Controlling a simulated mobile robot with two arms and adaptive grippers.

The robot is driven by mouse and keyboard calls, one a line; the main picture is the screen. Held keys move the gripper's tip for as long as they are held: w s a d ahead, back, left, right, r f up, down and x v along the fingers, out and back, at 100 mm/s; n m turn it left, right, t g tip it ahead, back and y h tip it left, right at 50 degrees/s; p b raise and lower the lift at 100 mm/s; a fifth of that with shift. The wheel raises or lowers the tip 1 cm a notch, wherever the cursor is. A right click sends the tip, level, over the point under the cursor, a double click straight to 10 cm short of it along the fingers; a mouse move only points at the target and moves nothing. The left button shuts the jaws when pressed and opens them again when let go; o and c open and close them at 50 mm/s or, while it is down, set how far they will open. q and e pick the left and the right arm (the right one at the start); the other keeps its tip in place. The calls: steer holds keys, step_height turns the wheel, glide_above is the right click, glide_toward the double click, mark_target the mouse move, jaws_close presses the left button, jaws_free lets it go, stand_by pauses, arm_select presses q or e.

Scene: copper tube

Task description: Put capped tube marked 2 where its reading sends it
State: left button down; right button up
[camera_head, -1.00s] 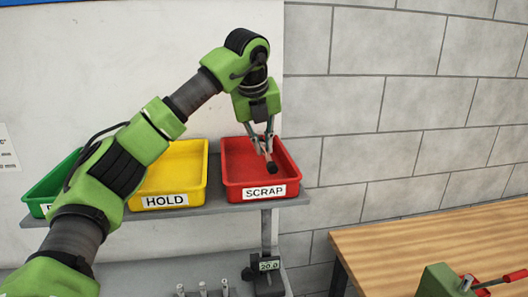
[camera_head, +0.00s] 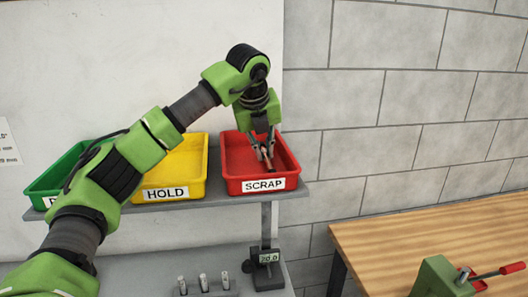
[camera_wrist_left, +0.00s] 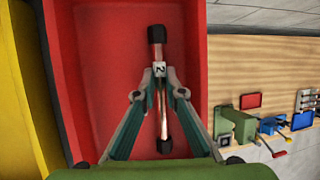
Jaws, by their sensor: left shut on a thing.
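The capped tube marked 2 (camera_wrist_left: 163,110) is a thin copper-coloured tube with a black cap at each end and a white label reading 2. My left gripper (camera_wrist_left: 160,72) is shut on it near the label. In the head view the left gripper (camera_head: 264,152) and the tube (camera_head: 268,160) are over the red SCRAP bin (camera_head: 290,178). The red bin also fills the middle of the left wrist view (camera_wrist_left: 95,50). I cannot tell whether the tube touches the bin floor. The right gripper is not in view.
The yellow HOLD bin (camera_head: 190,165) and a green bin (camera_head: 45,188) stand left of the red one on the grey shelf. Below are a gauge reading 20.0 (camera_head: 268,258) and several small upright tubes (camera_head: 203,283). A wooden bench (camera_head: 420,235) with a green vise (camera_head: 440,280) stands right.

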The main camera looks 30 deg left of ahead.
mark_target(266, 153)
arm_select(q)
steer(key=c, duration=2.4)
jaws_free()
steer(key=shift+s+f+g, duration=0.2)
steer(key=shift+f+g, duration=0.1)
steer(key=shift+f, duration=0.5)
steer(key=shift+s+a, duration=0.1)
steer(key=shift+r+p, duration=0.35)
steer(key=shift+r, duration=0.05)
steer(key=shift+r+p, duration=0.4)
steer(key=shift+r, duration=0.1)
steer(key=r, duration=0.1)
steer(key=r+b, duration=0.1)
steer(key=b, duration=0.1)
steer(key=shift+s+d+r, duration=0.3)
steer(key=shift+d+r, duration=0.05)
steer(key=shift+r, duration=0.05)
steer(key=b+v, duration=0.1)
steer(key=v, duration=0.7)
steer(key=shift+s+r+b, duration=0.2)
steer(key=shift+r+b, duration=0.1)
steer(key=shift+b, duration=0.05)
